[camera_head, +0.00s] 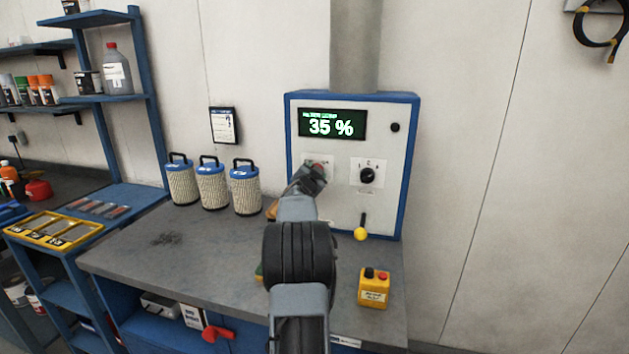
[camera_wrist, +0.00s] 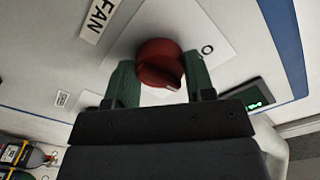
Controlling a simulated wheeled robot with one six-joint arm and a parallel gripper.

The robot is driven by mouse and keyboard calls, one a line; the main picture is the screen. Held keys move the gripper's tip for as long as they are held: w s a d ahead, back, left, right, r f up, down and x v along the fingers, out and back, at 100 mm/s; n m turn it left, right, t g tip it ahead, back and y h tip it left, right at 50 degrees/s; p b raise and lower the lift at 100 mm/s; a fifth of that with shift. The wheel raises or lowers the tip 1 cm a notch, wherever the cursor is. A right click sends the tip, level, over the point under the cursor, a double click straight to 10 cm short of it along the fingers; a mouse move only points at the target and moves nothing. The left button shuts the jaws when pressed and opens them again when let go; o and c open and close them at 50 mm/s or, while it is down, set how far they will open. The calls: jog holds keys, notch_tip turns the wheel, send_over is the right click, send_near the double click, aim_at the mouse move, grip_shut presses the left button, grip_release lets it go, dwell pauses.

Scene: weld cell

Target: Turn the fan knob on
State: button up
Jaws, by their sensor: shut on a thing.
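The fan knob is a round red knob (camera_wrist: 160,65) on the front of a white panel, next to a "FAN" label (camera_wrist: 97,20) in the wrist view. My gripper (camera_wrist: 158,72) has its two green fingers on either side of the knob, shut on it. An "O" mark shows beside the knob. In the head view my gripper (camera_head: 313,172) is at the left part of the blue-edged control cabinet (camera_head: 340,205) and covers most of the knob. The cabinet's screen (camera_head: 332,124) reads 35 %.
A black knob (camera_head: 367,176) and a yellow-tipped lever (camera_head: 361,234) are close by on the panel. A yellow button box (camera_head: 374,288) stands on the grey bench (camera_head: 160,268). Three filter cartridges (camera_head: 212,187) stand to the left. The bench's middle left is mostly clear.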

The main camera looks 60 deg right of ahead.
jog(key=m+b, duration=0.3)
jog(key=m, duration=0.2)
jog(key=shift+f+m, duration=0.15)
jog(key=shift+m, duration=0.15)
jog(key=shift+m+b, duration=0.9)
jog(key=shift+m, duration=1.4)
jog(key=o, duration=0.9)
jog(key=b+v, duration=0.2)
jog(key=v, duration=1.2)
jog(key=shift+r+b, duration=0.2)
jog(key=shift+b, duration=0.2)
